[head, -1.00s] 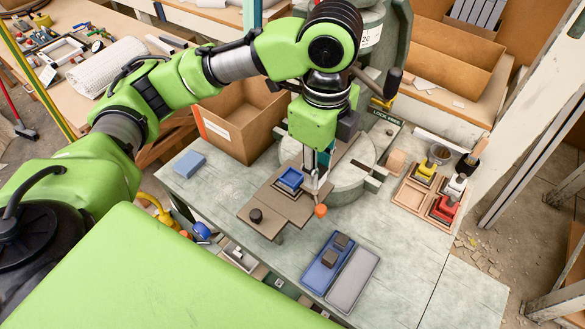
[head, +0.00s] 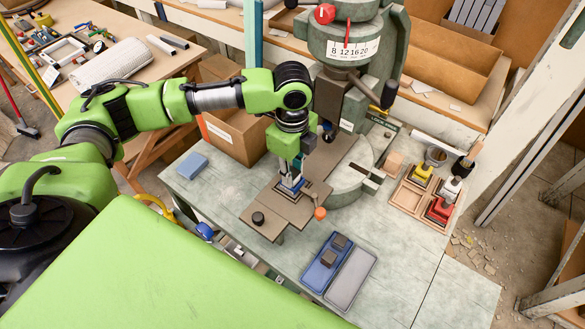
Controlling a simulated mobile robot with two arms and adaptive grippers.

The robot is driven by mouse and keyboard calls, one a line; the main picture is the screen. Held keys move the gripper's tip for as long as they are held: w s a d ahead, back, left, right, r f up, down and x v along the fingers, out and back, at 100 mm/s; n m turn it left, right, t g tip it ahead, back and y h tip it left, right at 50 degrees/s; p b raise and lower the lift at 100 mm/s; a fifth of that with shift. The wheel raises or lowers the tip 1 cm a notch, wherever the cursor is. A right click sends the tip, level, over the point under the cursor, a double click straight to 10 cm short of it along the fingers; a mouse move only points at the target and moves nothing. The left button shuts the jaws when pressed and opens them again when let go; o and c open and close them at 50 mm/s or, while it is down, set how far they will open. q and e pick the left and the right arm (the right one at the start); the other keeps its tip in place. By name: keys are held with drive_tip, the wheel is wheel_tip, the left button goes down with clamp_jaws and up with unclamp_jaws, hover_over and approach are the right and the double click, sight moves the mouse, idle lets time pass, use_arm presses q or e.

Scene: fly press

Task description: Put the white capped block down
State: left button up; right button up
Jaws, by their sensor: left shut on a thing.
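My left gripper (head: 291,180) points down over the brown plate (head: 268,211) in front of the press. It is shut on a small block, mostly hidden between its fingers. Blue and pale parts show there, but I cannot tell which belong to the held block. I also cannot tell whether it touches the plate. A white-topped block (head: 452,188) stands in the wooden tray (head: 405,199) at the right, beside a yellow one (head: 422,173) and a red one (head: 440,211). My right gripper is not in view.
The press (head: 345,45) rises close behind my left gripper. An orange knob (head: 320,213) and a black knob (head: 258,218) are at the plate. A blue tray (head: 325,264) and a grey tray (head: 351,279) lie in front. A blue pad (head: 192,166) lies at left. The right front bench is clear.

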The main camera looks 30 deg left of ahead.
use_arm(q)
drive_tip(key=shift+f, duration=0.1)
drive_tip(key=shift+s+f, duration=0.2)
drive_tip(key=shift+f, duration=0.15)
drive_tip(key=shift+s+d+f, duration=0.1)
drive_tip(key=shift+s+f, duration=0.1)
drive_tip(key=shift+f, duration=0.05)
drive_tip(key=o, duration=0.9)
drive_tip(key=shift+o, duration=0.2)
drive_tip(key=shift+w+f, duration=0.1)
drive_tip(key=shift+w, duration=0.1)
